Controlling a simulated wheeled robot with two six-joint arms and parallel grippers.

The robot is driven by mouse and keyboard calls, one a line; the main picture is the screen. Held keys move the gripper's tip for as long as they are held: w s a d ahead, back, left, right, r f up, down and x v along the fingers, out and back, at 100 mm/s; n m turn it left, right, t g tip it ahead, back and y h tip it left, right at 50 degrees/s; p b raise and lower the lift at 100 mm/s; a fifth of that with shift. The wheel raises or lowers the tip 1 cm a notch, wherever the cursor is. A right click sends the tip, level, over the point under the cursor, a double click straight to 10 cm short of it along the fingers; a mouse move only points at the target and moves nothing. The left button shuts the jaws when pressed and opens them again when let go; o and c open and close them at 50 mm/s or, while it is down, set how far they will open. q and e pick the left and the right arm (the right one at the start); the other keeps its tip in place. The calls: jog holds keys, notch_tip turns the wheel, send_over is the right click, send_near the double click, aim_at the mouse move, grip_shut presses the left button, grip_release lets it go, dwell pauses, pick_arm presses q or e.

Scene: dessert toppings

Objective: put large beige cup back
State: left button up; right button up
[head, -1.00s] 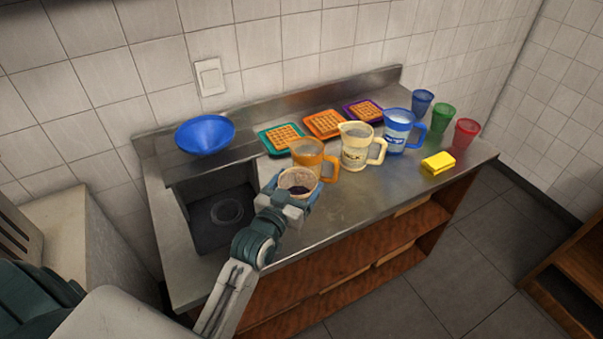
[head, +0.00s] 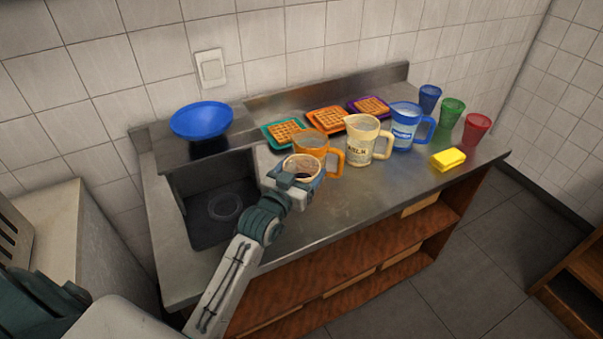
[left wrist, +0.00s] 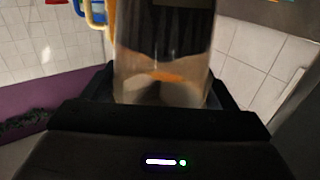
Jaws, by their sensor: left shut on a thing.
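A beige, see-through cup (head: 303,161) is held by my left gripper (head: 301,178) above the counter's front part, right of the sink. Its open top faces up, and something dark shows inside it. In the left wrist view the cup (left wrist: 165,55) stands between the two fingers, which are shut on it. The gripper hides its lower part in the head view. The cup overlaps the orange pitcher in the head view; I cannot tell whether they touch. My right gripper is not in view.
The orange pitcher (head: 312,145), beige milk pitcher (head: 360,140) and blue pitcher (head: 403,128) stand in a row. Blue (head: 429,98), green (head: 450,112) and red (head: 476,128) cups stand at the right. A yellow sponge (head: 448,159) lies before them. The counter front (head: 350,205) is clear.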

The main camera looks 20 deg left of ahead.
pick_arm(q)
jog(key=shift+f, duration=0.1)
jog(key=o, duration=1.5)
